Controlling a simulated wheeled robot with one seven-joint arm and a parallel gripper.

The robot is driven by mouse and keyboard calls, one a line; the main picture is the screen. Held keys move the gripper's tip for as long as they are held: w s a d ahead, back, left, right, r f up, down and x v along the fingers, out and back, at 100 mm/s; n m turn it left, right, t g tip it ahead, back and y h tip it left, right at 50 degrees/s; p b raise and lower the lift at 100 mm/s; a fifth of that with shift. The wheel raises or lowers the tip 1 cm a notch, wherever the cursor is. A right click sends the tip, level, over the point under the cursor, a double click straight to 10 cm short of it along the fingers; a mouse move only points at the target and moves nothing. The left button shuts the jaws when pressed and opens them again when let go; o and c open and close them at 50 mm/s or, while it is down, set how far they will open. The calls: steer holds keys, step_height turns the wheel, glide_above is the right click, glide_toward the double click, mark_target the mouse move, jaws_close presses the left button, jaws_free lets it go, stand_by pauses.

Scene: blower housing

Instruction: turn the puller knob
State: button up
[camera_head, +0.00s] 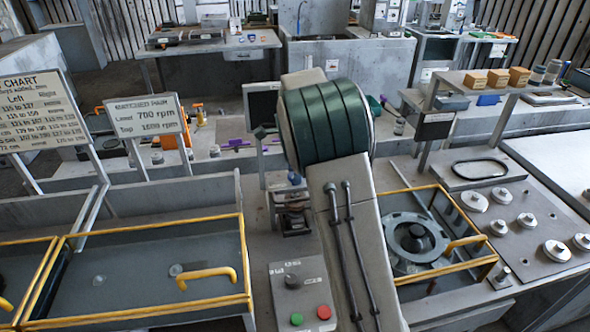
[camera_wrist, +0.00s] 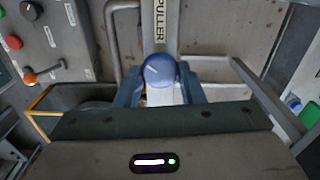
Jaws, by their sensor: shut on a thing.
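The exact contact is partly hidden by my gripper's body. My gripper is hidden behind the arm there.
A control panel (camera_head: 281,292) with a black dial and green and red buttons is left of my arm. A yellow-railed tray (camera_head: 130,230) lies farther left. A round housing (camera_head: 415,240) sits in a yellow-railed bay at right, beside several metal knobs (camera_head: 525,221).

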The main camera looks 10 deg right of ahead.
stand_by(0.3)
steer(key=o, duration=1)
step_height(320, 180, up, 14)
steer(key=b, duration=0.1)
steer(key=shift+b, duration=0.3)
steer(key=shift+s, duration=0.1)
